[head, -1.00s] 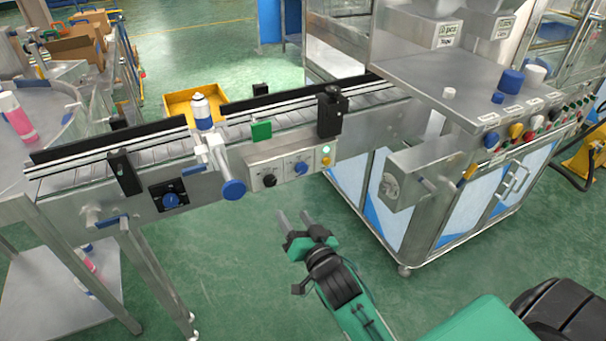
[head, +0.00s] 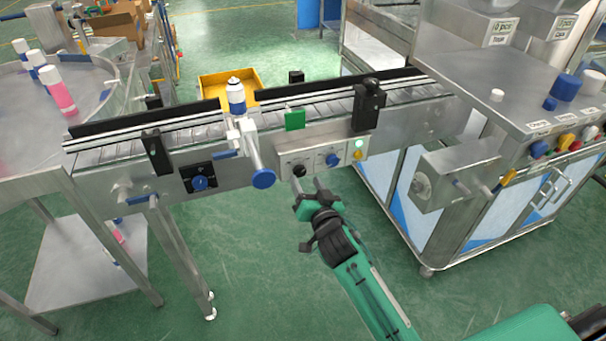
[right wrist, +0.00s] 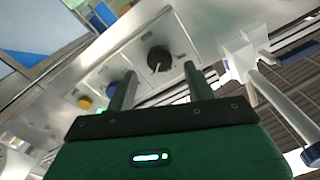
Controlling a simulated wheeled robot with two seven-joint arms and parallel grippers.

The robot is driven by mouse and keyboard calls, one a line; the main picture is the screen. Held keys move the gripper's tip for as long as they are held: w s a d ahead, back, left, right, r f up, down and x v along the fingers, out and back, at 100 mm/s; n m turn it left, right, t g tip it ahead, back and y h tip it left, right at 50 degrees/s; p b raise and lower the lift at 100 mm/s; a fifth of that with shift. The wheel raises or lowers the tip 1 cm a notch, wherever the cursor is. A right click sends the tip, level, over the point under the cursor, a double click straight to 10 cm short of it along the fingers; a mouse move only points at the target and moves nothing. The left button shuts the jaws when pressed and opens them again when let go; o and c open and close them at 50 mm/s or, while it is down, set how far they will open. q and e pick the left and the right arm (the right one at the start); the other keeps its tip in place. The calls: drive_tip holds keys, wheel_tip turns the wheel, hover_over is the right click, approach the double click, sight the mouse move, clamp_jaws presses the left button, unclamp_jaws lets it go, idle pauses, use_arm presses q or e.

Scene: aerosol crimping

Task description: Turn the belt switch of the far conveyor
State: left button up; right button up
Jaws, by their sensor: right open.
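A grey control box (head: 322,157) is fixed to the front side of the conveyor (head: 240,162). It carries a black knob (head: 299,171), a blue knob (head: 333,160), a small yellow button and a lit green lamp (head: 359,143). My right gripper (head: 307,186) is open and empty, just below and in front of the black knob. In the right wrist view the black knob (right wrist: 159,60), with a pale pointer line, shows between and beyond the fingertips (right wrist: 160,78). I cannot tell whether they touch it. My left gripper is out of view.
A blue-ended handle (head: 263,178) sticks out left of the box. A second blue knob (head: 200,183) sits on a black plate further left. A steel machine cabinet (head: 470,190) stands right. The green floor in front is open.

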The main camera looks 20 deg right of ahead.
sight(301, 172)
drive_tip(key=shift+w+a, duration=0.1)
drive_tip(key=shift+w, duration=1.75)
drive_tip(key=c, duration=1)
